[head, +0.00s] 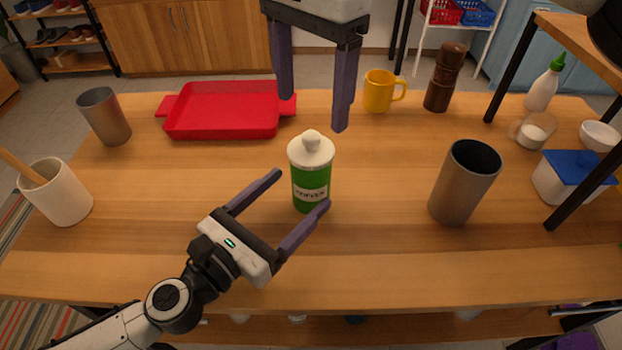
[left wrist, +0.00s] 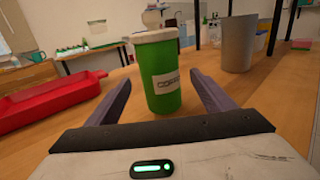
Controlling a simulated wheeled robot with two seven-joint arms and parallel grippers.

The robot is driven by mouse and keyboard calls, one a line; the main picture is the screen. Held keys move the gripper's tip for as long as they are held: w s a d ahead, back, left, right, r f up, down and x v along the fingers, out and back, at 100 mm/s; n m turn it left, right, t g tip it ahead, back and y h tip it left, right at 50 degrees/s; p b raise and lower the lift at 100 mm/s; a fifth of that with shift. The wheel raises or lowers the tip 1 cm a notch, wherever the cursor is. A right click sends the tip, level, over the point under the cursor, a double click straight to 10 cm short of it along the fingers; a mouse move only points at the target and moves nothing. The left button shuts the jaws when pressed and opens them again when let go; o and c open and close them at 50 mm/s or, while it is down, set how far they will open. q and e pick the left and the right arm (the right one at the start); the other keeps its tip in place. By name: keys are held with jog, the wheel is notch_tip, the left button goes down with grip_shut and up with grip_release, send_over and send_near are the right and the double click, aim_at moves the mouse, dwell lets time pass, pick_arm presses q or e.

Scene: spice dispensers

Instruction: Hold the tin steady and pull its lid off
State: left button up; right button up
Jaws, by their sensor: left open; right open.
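A green tin (head: 311,192) with a light label stands upright on the wooden table. A white lid (head: 311,149) with a round knob sits on top of it. My left gripper (head: 302,190) is open, low over the table, its fingers pointing at the tin from the front left. My right gripper (head: 312,112) is open and empty, pointing down above and behind the lid.
A red tray (head: 222,130) lies behind left. A grey tumbler (head: 455,195) stands right of the tin. A yellow mug (head: 378,92) and a brown pepper mill (head: 442,80) stand at the back. A shelf with black legs (head: 582,175) is at right. The table front is clear.

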aim_at(311, 134)
pick_arm(q)
jog(key=shift+x, duration=2.65)
jog(key=c, duration=1.6)
pick_arm(e)
jog(key=shift+o, duration=0.9)
jog(key=m, duration=0.2)
jog(key=shift+s+r+m, duration=0.1)
jog(key=shift+r+m, duration=0.2)
jog(key=shift+r, duration=0.05)
jog(key=m, duration=0.3)
jog(key=r+m, duration=0.1)
jog(key=m, duration=0.2)
jog(key=shift+s+d+r, duration=0.15)
jog(key=shift+d+r, duration=0.05)
jog(key=f+m, duration=0.6)
jog(key=f+m+t+y, duration=0.1)
jog(key=f+m, duration=0.2)
jog(key=shift+w+a+f, duration=0.2)
jog(key=shift+w+f, duration=0.1)
